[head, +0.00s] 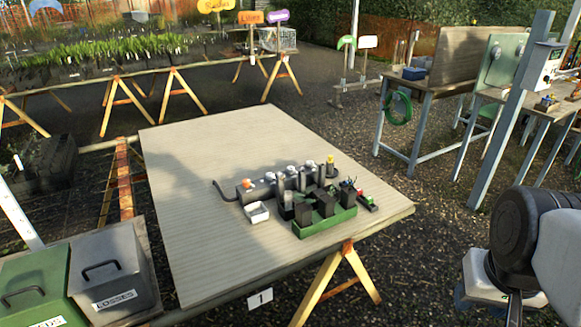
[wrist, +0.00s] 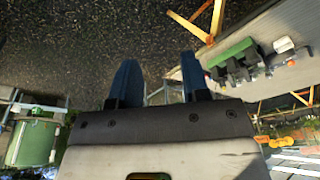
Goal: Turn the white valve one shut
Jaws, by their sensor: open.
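A dark pipe manifold (head: 258,191) lies on the wooden table, with an orange cap at its left end, a yellow one at its right end and small white tops between them. One white top (head: 270,176) is next to the orange cap; which of them is the white valve, and how it is turned, is too small to tell. In the wrist view, the table's cluster of parts shows at the upper right. My gripper (wrist: 158,78) is open and empty, with two blue fingers apart over gravel. It is off the table's right side, away from the manifold.
A green tray (head: 325,224) with black blocks stands in front of the manifold, beside a small white box (head: 257,212). The wooden table (head: 195,235) is bare at left and back. Lidded bins (head: 107,270) stand at front left. A workbench (head: 425,85) stands at back right.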

